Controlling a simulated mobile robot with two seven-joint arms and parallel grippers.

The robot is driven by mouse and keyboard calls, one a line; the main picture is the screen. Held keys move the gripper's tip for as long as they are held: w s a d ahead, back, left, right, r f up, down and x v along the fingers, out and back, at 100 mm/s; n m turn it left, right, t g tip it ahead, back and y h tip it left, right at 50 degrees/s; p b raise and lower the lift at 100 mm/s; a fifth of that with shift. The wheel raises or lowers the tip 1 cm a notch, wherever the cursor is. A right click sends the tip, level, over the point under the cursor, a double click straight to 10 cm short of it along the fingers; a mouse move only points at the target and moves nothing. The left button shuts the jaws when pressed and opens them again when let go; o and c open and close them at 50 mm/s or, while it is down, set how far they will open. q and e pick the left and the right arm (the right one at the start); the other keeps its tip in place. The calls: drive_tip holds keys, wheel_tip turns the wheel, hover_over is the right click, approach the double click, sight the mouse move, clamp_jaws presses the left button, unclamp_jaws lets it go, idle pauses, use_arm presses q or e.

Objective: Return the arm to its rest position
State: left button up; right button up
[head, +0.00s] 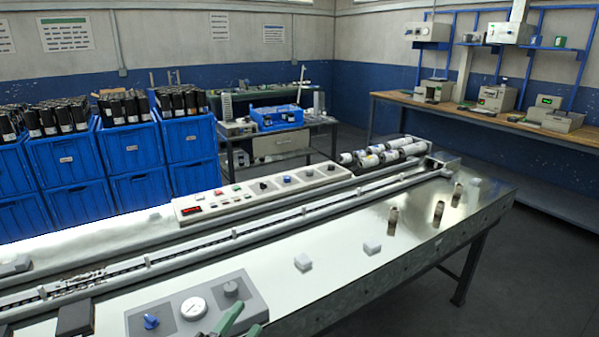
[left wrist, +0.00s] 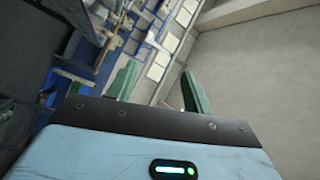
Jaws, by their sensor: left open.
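My left gripper (head: 243,318) shows at the bottom edge of the head view, where only its green fingertips are in the picture. They appear in front of the grey control panel (head: 170,311) with a gauge and blue knob. In the left wrist view my left gripper (left wrist: 158,75) has its two green fingers well apart, with nothing between them. The rest of the left arm is out of the head view. My right gripper is in neither view.
The long metal machine table (head: 345,285) carries a conveyor rail, a button panel (head: 262,190), small white blocks (head: 372,247) and brown cylinders (head: 393,220). Blue crates (head: 135,145) stand at the left. A wooden workbench (head: 470,115) is at the back right. Open floor lies right of the table.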

use_arm(q)
drive_tip(key=s+a+f+n+g+y, duration=0.7)
drive_tip(key=s+a+f+n+y, duration=0.3)
drive_tip(key=s+f+n, duration=0.4)
drive_tip(key=s+a+f+n+g+h, duration=0.15)
drive_tip(key=s+g, duration=0.35)
drive_tip(key=s, duration=0.6)
drive_tip(key=s+a+f+n+g, duration=0.1)
drive_tip(key=s+f+g, duration=0.25)
drive_tip(key=s, duration=0.75)
drive_tip(key=w+d+f+t+h, duration=0.2)
drive_tip(key=w+d+f+t, duration=0.1)
drive_tip(key=w+f+t, duration=0.3)
drive_tip(key=shift+f+t+p, duration=0.3)
drive_tip(key=shift+f+t, duration=0.15)
drive_tip(key=shift+f, duration=0.75)
drive_tip(key=shift+w, duration=0.1)
